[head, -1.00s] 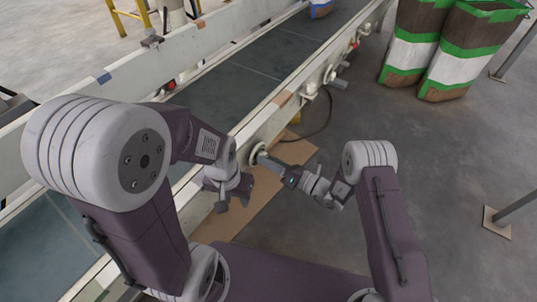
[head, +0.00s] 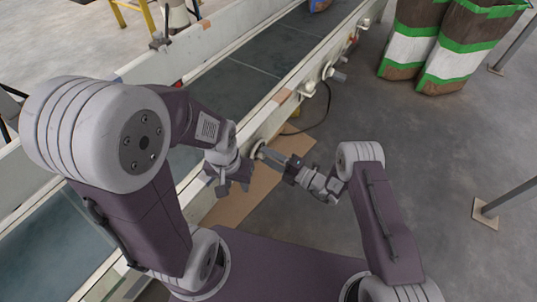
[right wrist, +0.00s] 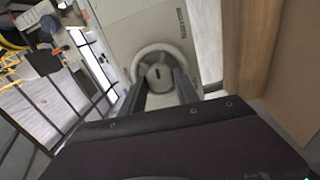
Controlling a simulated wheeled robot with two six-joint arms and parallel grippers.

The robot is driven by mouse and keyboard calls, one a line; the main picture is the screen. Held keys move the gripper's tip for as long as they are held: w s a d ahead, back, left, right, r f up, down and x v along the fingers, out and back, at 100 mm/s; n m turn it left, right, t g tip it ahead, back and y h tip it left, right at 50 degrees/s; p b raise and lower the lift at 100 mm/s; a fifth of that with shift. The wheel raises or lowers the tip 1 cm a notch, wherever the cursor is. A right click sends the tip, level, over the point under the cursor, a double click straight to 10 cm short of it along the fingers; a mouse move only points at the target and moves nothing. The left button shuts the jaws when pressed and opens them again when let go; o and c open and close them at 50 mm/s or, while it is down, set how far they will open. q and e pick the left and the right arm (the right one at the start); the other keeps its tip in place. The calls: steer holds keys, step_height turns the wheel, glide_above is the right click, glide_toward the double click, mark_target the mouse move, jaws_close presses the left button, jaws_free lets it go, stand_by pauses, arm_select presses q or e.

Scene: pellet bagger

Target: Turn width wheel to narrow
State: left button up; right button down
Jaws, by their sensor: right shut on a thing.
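The width wheel (head: 258,149) is a pale round handwheel on the near side of the conveyor frame. In the right wrist view the wheel (right wrist: 158,53) shows as a ring with a hub and a dark slot. My right gripper (head: 266,154) reaches it from the right, its two dark fingers (right wrist: 160,84) on either side of the hub, shut on the wheel. Part of the wheel's lower rim is hidden by the fingers. My left gripper (head: 232,189) hangs beside the conveyor, left of and below the wheel, with its fingers apart and empty.
The conveyor (head: 247,75) runs diagonally, with more knobs (head: 308,88) farther along its near rail. A cardboard sheet (head: 240,207) lies on the floor below the wheel. Striped bags (head: 453,47) stand at the upper right. The floor at right is mostly clear, with a post (head: 500,200).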

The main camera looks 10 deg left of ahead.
steer(key=m+p, duration=0.1)
steer(key=m, duration=0.9)
steer(key=shift+m, duration=0.6)
steer(key=c, duration=0.9)
jaws_free()
